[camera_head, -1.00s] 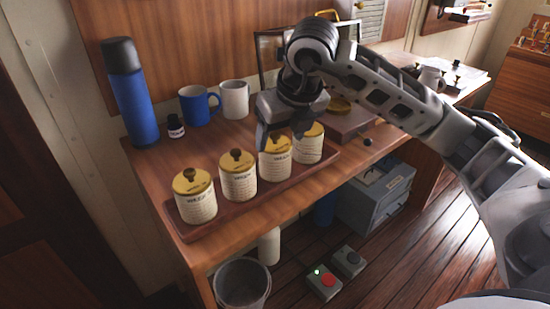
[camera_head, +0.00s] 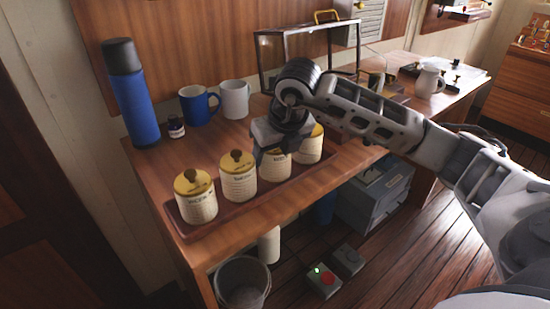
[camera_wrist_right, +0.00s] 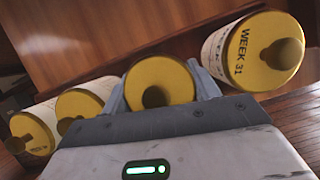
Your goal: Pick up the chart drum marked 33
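Several cream chart drums with yellow lids and dark knobs stand upright in a row on a wooden tray (camera_head: 222,227). My right gripper (camera_head: 280,150) is over the third drum from the left (camera_head: 275,172). In the right wrist view its two fingers stand on either side of that drum's lid (camera_wrist_right: 165,73), apart, with no clear grip. The rightmost drum (camera_head: 309,150) reads WEEK 31 on its lid in the right wrist view (camera_wrist_right: 265,55). The leftmost drum (camera_head: 196,205) and second drum (camera_head: 238,184) stand clear of the gripper. I cannot read a 33 anywhere. My left gripper is out of view.
A blue flask (camera_head: 132,100), a small dark jar (camera_head: 176,127), a blue mug (camera_head: 196,106) and a white mug (camera_head: 234,99) stand behind the drums. A glass case (camera_head: 290,50) is beyond the gripper. A bucket (camera_head: 241,284) stands on the floor.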

